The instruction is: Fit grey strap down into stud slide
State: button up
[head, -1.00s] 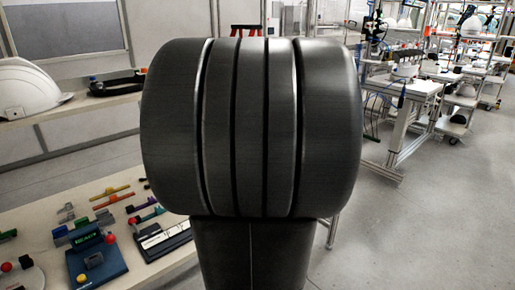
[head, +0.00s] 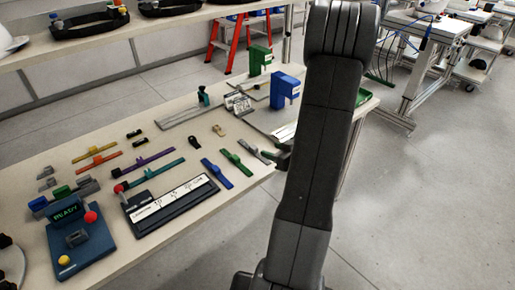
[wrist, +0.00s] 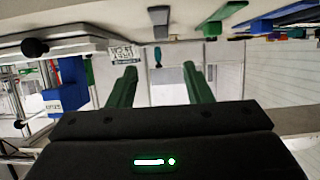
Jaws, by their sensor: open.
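A short grey strap (head: 252,150) lies on the bench near its right edge, beside a green strap (head: 236,161). In the wrist view a grey piece that looks like this strap (wrist: 158,17) lies flat at the top of the picture, beyond the fingers. My gripper (wrist: 160,86) is open, with two green fingers apart and nothing between them. In the head view my arm hides most of it. I cannot tell the stud slide for sure; a long grey rail fixture with a teal knob (head: 203,97) stands at the back of the bench.
A blue press (head: 285,87) and a green press (head: 260,60) stand at the bench's far right. A blue strap (head: 217,173), a white-topped tray (head: 170,205) and a READY console (head: 75,235) occupy the front.

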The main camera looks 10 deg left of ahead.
aim_at(252, 146)
jog(key=x, duration=0.7)
jog(key=shift+a, duration=0.1)
jog(key=shift+f+p+x, duration=0.15)
jog(key=shift+p+x, duration=0.05)
jog(key=shift+x, duration=1.1)
jog(key=shift+f+p+x, duration=0.2)
jog(key=shift+x, duration=1.15)
jog(key=shift+s, duration=0.2)
grip_shut()
